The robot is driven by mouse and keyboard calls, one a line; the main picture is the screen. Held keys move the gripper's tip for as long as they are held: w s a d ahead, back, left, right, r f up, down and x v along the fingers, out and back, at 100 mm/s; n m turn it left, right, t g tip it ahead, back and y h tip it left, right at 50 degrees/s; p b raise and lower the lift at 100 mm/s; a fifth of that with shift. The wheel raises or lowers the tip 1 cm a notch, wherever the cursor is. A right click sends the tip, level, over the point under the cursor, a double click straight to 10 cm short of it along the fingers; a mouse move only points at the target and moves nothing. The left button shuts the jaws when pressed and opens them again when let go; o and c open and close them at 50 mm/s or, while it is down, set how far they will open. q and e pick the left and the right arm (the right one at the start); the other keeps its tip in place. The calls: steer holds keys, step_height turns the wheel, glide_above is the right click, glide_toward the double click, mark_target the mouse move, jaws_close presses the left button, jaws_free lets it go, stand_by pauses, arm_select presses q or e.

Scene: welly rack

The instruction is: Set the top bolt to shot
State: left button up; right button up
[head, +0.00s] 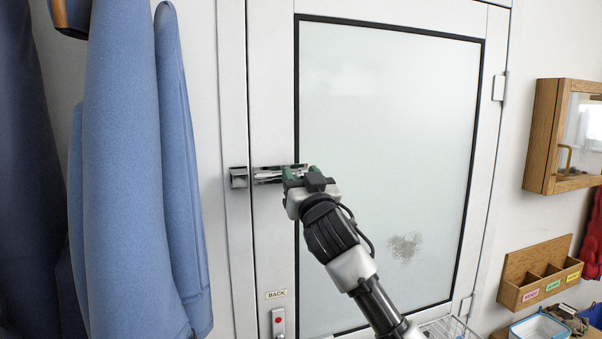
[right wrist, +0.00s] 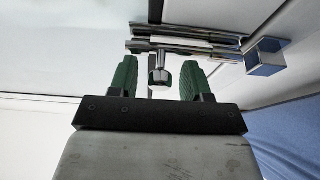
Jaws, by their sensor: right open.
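The top bolt (head: 268,176) is a shiny metal slide bolt on the left edge of a white door. Its box-shaped keeper (head: 239,177) sits on the frame to its left, and a narrow gap shows between them. In the right wrist view the bolt (right wrist: 190,46) lies across the top, with the keeper (right wrist: 266,57) at its right. My right gripper (head: 296,173) is at the bolt's right part and hides some of it. In the wrist view its green fingers (right wrist: 152,80) are open on either side of the bolt's round knob (right wrist: 160,78), with gaps beside it. My left gripper is not in view.
The door has a frosted glass pane (head: 390,140). Below the bolt are a "BACK" label (head: 276,294) and a metal fitting (head: 278,322) with a red dot. Blue coats (head: 135,180) hang close at left. A wooden cabinet (head: 545,135) and pocket rack (head: 538,275) are at right.

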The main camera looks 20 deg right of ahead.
jaws_close()
steer(key=shift+a+f, duration=0.1)
steer(key=shift+a, duration=0.2)
steer(key=a+b, duration=0.1)
steer(key=a, duration=0.2)
steer(key=shift+s+a, duration=0.1)
steer(key=shift+c, duration=1.9)
jaws_free()
steer(key=o, duration=0.4)
steer(key=shift+a, duration=0.15)
